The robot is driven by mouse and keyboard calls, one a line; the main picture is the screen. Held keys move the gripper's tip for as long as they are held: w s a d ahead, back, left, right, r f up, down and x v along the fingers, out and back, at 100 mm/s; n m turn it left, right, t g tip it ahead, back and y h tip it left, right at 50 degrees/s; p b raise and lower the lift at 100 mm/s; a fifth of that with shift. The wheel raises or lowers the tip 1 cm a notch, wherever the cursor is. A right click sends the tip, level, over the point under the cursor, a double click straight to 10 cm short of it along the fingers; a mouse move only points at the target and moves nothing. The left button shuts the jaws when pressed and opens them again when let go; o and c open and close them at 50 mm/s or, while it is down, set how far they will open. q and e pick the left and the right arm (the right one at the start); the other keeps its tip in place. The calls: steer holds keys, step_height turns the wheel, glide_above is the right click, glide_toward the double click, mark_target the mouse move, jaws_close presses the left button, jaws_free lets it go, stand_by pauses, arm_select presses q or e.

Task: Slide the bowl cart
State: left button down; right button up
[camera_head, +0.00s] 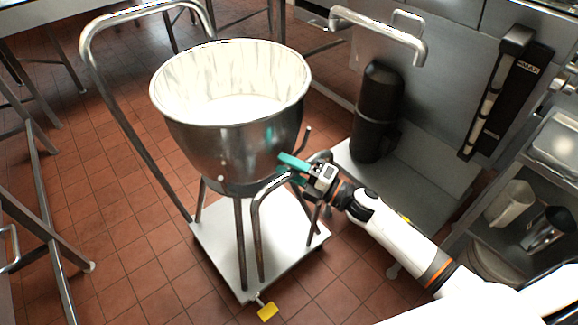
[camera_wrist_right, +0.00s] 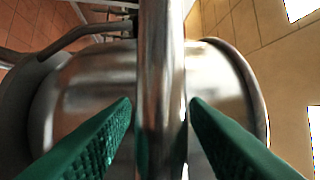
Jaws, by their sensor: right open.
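The bowl cart has a pale flat base (camera_head: 212,245), tubular legs and a tall bent handle (camera_head: 112,108) on the left. A large steel bowl (camera_head: 225,145) sits upright on it, its inside whitish. A lower curved tube (camera_head: 256,215) rises at the cart's near right side. My right gripper (camera_head: 285,168) is at this tube beside the bowl. In the right wrist view, a shiny tube (camera_wrist_right: 161,60) runs between the open green fingers (camera_wrist_right: 160,108), with the bowl's steel wall (camera_wrist_right: 95,80) behind it. Whether either finger touches the tube is unclear. My left gripper is out of view.
A black cylinder (camera_head: 378,110) stands on a grey platform right of the cart, under a bent steel rail (camera_head: 380,30). Shelves with containers (camera_head: 510,203) are at the far right. A yellow tag (camera_head: 268,311) shows at the cart's front corner.

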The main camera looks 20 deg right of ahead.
steer(key=shift+s+d+f, duration=0.15)
steer(key=shift+s+d, duration=0.2)
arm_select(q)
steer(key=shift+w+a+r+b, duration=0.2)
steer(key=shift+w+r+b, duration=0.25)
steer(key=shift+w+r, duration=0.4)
arm_select(e)
steer(key=v, duration=1.1)
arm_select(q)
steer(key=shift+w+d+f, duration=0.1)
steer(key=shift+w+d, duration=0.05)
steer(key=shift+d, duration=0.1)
